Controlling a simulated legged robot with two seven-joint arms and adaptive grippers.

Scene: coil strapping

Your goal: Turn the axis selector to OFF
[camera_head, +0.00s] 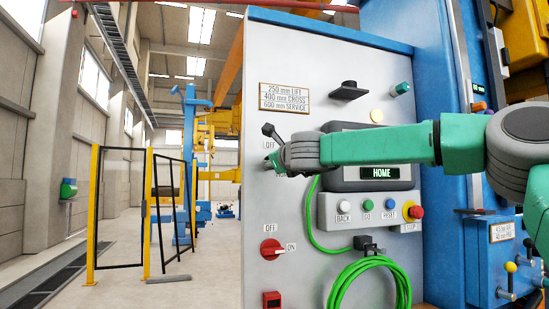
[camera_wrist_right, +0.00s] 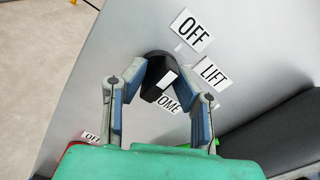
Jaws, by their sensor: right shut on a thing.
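The axis selector (camera_wrist_right: 154,70) is a black knob on the grey panel in the right wrist view. Labels OFF (camera_wrist_right: 192,30), LIFT (camera_wrist_right: 213,74) and a partly covered one ending in OME (camera_wrist_right: 168,104) stand around it. A white patch shows on or beside the knob; I cannot tell surely where the knob points. My right gripper (camera_wrist_right: 163,80) has its two fingers on either side of the knob, shut on it. In the head view my right gripper (camera_head: 280,157) is at the panel's left edge and hides most of the selector. My left gripper is not in view.
Below are a red OFF/ON switch (camera_head: 270,249) and a coiled green cable (camera_head: 370,285). A display reading HOME (camera_head: 380,173) sits behind my right arm, above several buttons and a red stop button (camera_head: 416,212).

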